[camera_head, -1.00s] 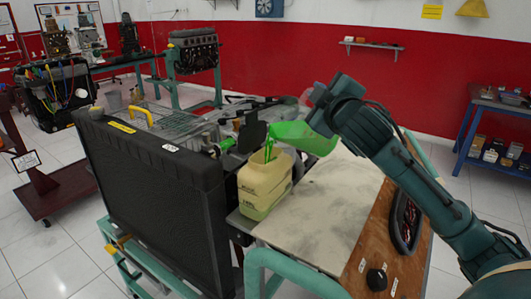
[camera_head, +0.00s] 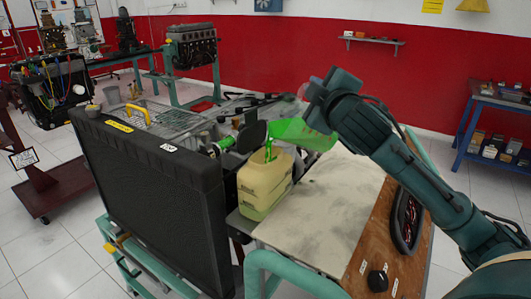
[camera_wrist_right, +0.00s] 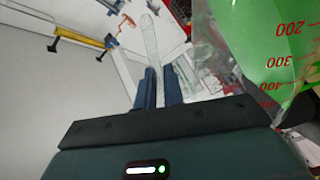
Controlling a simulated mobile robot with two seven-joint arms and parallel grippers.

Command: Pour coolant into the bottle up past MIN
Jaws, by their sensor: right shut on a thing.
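The coolant bottle (camera_head: 265,187), a pale yellow translucent tank, stands upright beside the black radiator at the bench's left edge. A green stream of coolant (camera_head: 269,152) runs into its open top. A clear measuring jug (camera_head: 302,134) holding green coolant is tipped left over the bottle, its lip above the opening. My right gripper (camera_head: 318,101) is shut on the jug's handle. In the right wrist view its fingers (camera_wrist_right: 159,88) close on the clear handle (camera_wrist_right: 152,42); red jug marks show 200 to 400. The MIN mark and exact bottle level cannot be read. My left gripper is out of view.
The black radiator (camera_head: 150,195) stands close left of the bottle. A black round cap (camera_head: 251,137) stands up behind the bottle. The pale bench top (camera_head: 325,205) is clear below my right arm. A black knob (camera_head: 377,280) sits on the wooden panel.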

